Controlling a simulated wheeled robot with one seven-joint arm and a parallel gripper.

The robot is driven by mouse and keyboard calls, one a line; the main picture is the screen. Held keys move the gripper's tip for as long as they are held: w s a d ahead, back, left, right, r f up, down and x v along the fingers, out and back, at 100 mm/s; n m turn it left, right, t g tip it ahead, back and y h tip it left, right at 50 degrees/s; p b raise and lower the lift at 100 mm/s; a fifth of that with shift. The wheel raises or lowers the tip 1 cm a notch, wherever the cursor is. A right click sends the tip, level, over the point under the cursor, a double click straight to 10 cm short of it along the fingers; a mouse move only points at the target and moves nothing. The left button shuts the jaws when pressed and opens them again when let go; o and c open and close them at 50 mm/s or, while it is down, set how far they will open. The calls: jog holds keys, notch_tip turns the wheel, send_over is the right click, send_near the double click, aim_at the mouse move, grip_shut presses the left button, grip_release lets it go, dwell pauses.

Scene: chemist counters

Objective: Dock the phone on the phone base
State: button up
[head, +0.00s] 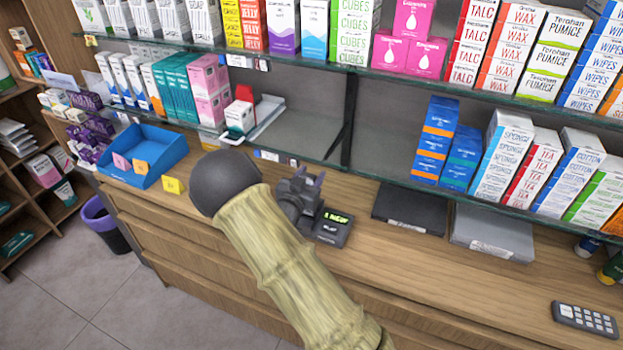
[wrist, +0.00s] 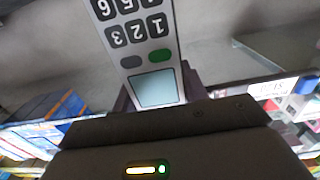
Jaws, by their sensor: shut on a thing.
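The phone (wrist: 148,62) has a pale face with grey number keys, a green key and a blank light screen. It shows in the wrist view, its screen end towards my gripper. My gripper (head: 308,186) is shut on the phone, with a dark finger at either side. In the head view I cannot make the phone out; my arm and gripper block that spot. The phone base (head: 332,228) is a small black unit with a green lit "1 NEW" display on the wooden counter. My gripper is just behind and left of the display, partly covering the base.
A glass shelf of boxes (head: 435,80) overhangs the counter. A blue tray (head: 150,170) and yellow tag (head: 172,186) stand left. A black flat box (head: 408,210), a grey one (head: 490,235) and a keypad device (head: 585,320) lie right. The front counter between is clear.

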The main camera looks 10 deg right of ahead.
jog(key=f, duration=0.2)
jog(key=shift+a+f, duration=0.35)
jog(key=shift+a, duration=0.05)
jog(key=shift+s, duration=0.1)
jog(key=shift+d, duration=0.15)
jog(key=shift+f, duration=0.25)
jog(key=o, duration=1.3)
jog(key=shift+r, duration=0.2)
